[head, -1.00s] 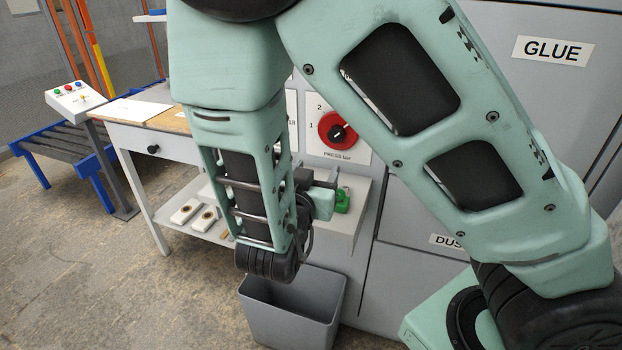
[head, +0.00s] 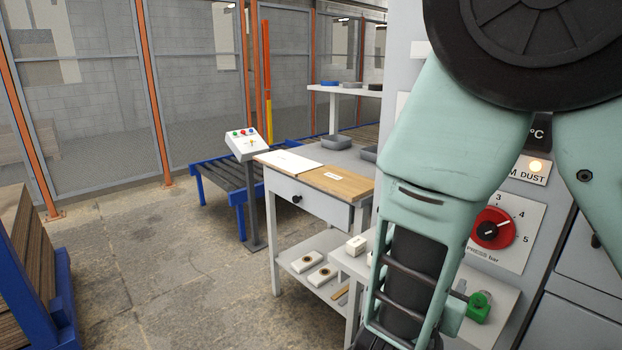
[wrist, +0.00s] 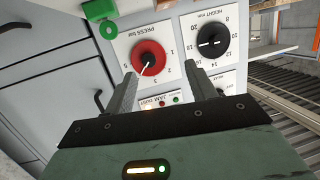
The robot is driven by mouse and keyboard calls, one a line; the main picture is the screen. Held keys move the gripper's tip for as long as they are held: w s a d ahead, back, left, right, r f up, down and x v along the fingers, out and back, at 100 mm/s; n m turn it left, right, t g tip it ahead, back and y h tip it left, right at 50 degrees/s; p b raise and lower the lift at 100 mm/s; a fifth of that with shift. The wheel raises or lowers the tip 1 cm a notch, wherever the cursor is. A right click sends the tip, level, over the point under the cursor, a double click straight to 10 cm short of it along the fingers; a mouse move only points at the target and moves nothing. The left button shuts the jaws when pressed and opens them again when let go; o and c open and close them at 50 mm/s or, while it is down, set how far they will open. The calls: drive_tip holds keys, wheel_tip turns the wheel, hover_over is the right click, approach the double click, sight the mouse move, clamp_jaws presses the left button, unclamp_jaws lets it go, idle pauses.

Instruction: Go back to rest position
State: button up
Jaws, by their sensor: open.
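My gripper (wrist: 164,90) is open and empty in the wrist view, its two dark fingers apart in front of the machine's control panel. The red press knob (wrist: 148,58) and the black height knob (wrist: 212,40) lie beyond the fingers, upside down in that view. In the head view my green arm covers the right side, and the gripper's fingers are hidden. The red knob (head: 492,229) shows just right of the arm there. A green part (head: 479,306) is below the knob, next to my arm.
A workbench (head: 317,204) with a drawer and lower shelf stands left of the machine. Behind it are a control box (head: 246,144) and a blue-framed roller conveyor (head: 222,182). A blue rack of boards (head: 62,300) is at far left. The floor between (head: 170,270) is clear.

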drive_tip(key=a+n+g+y+p, duration=0.2)
drive_tip(key=a+n+y+p, duration=0.15)
drive_tip(key=a+y, duration=0.65)
drive_tip(key=s+a+r+n+g+y+p, duration=0.1)
drive_tip(key=s+a+r+n+g+y, duration=0.4)
drive_tip(key=s+a, duration=0.3)
drive_tip(key=s+d+r+n+g+h+p, duration=0.2)
drive_tip(key=s+d+r+n+g+h, duration=0.2)
drive_tip(key=s+d+n, duration=0.3)
drive_tip(key=s+r+n, duration=0.1)
drive_tip(key=s, duration=0.3)
drive_tip(key=shift+s+d+r+p, duration=0.15)
drive_tip(key=shift+s+p, duration=0.2)
drive_tip(key=shift+p, duration=0.05)
